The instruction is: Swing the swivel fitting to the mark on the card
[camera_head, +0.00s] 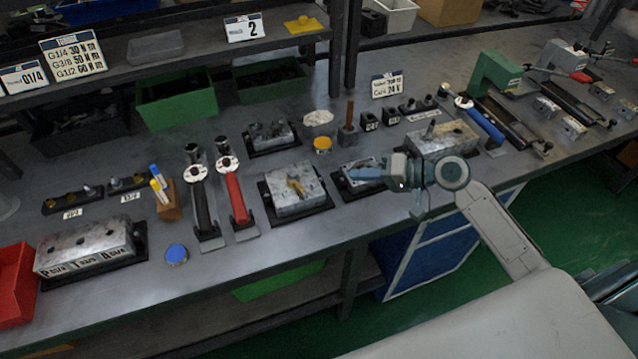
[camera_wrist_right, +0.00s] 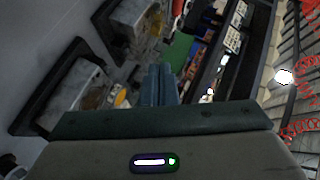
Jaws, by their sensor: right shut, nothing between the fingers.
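A brass swivel fitting (camera_head: 296,186) sits on top of a grey metal valve block (camera_head: 298,205) near the middle of the bench. A white card (camera_head: 244,28) with a large 2 stands on the shelf, and another card (camera_head: 387,86) reading 24 V stands at the back of the bench. I cannot tell which card bears the mark. My right gripper (camera_head: 358,173) is shut and empty, to the right of the fitting and apart from it, over a smaller block. Its closed fingers also show in the right wrist view (camera_wrist_right: 160,84). My left gripper is out of view.
Two torque wrenches, a black one (camera_head: 202,205) and a red one (camera_head: 237,197), lie left of the block. A long ported block (camera_head: 88,248) is at the left. Another block (camera_head: 442,139) is right of my gripper. The front bench strip is mostly clear.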

